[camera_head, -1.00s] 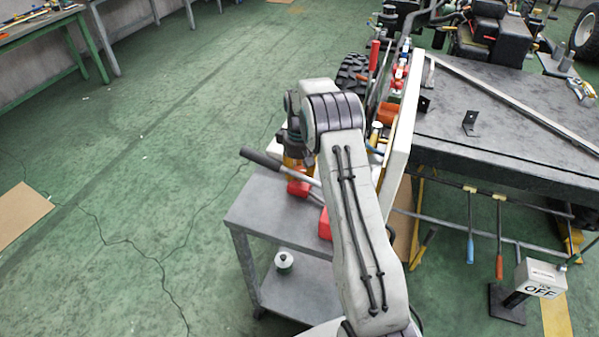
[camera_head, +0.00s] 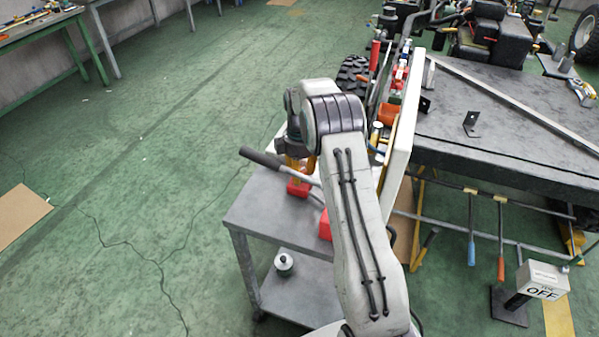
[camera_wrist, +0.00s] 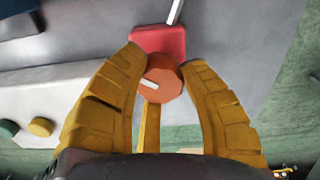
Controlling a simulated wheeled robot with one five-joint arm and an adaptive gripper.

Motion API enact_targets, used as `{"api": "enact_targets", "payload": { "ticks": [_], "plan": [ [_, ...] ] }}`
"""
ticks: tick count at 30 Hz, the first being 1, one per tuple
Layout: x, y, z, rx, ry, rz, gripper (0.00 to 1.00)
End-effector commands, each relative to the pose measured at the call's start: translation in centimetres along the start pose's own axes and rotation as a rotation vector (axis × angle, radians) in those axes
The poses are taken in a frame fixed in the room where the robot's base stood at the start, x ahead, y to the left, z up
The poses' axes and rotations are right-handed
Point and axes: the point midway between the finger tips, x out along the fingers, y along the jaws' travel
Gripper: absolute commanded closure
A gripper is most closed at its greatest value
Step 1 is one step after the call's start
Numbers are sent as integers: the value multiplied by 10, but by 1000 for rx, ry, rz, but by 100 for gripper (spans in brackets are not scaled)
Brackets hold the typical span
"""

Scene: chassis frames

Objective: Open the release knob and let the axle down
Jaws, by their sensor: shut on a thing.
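An orange release knob (camera_wrist: 164,80) with a white mark on its face sits between the yellow fingers of my gripper (camera_wrist: 162,66) in the wrist view. The fingers are closed on it from both sides. A red block (camera_wrist: 158,41) lies just beyond the knob, with a pale rod running up from it. In the head view my gripper (camera_head: 293,163) points down over the grey cart, largely hidden by my arm. The red block (camera_head: 299,188) and a dark-gripped lever (camera_head: 262,158) show beside it. I cannot make out the axle for certain.
The grey cart (camera_head: 262,212) has a small bottle (camera_head: 284,263) on its lower shelf. A pale upright panel (camera_head: 402,140) and a heavy grey bench (camera_head: 500,120) stand to the right. An OFF box (camera_head: 541,279) is at lower right. Open green floor lies left.

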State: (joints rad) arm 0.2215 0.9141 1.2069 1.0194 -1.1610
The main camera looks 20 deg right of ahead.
Motion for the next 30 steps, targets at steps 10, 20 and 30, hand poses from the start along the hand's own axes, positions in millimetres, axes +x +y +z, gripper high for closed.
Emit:
{"api": "enact_targets", "payload": {
  "ticks": [10, 20, 30],
  "plan": [
    [3, -2, 1, -96, -3, -7, 93],
    [3, -2, 1, -106, -3, -7, 93],
    [2, -1, 0, -104, -2, -5, 42]
  ]
}}
